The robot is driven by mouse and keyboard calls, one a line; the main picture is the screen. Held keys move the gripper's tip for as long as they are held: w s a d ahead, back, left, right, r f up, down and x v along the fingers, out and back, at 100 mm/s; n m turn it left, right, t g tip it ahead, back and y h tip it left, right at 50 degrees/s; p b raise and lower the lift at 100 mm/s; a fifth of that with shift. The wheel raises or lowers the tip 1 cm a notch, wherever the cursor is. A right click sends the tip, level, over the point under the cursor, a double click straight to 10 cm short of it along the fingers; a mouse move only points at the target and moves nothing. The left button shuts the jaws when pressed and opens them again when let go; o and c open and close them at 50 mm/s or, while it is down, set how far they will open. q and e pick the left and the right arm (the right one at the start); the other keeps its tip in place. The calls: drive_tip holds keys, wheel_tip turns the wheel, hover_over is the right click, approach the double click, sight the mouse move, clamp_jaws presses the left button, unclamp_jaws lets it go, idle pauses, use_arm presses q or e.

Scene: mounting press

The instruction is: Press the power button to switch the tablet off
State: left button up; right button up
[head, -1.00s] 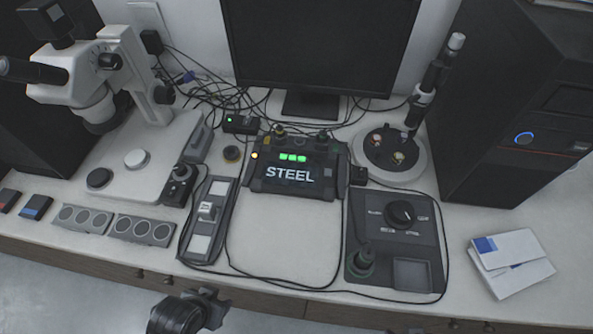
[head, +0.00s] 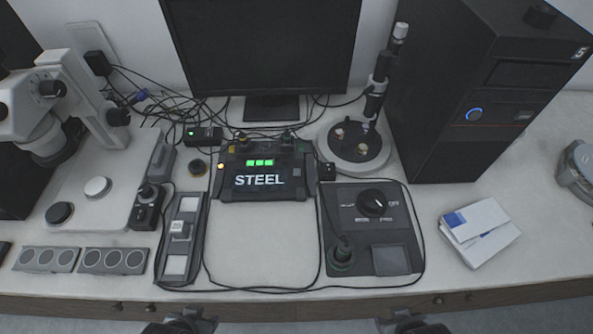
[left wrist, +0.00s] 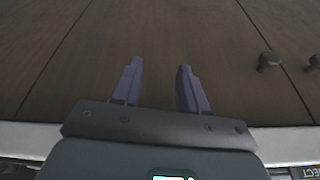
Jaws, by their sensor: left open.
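The tablet, a black ruggedised unit (head: 265,190), lies on the bench below the monitor. Its screen is lit, with the word STEEL in white and green blocks above it. A small orange light (head: 221,166) shows at its upper left corner; I cannot tell which part is the power button. My left gripper (head: 188,318) is at the bottom edge, in front of the bench and well apart from the tablet. In the left wrist view its two purple fingers (left wrist: 160,82) are spread with nothing between them, facing the brown drawer fronts. My right gripper (head: 408,320) shows only partly at the bottom edge.
A control box with a knob (head: 362,220) stands right of the tablet, and a grey switch strip (head: 180,238) left of it. Cables loop around clear bench in front of the tablet. The microscope (head: 50,130) is left, the black computer tower (head: 440,110) right.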

use_arm(q)
clamp_jaws()
idle(1.8)
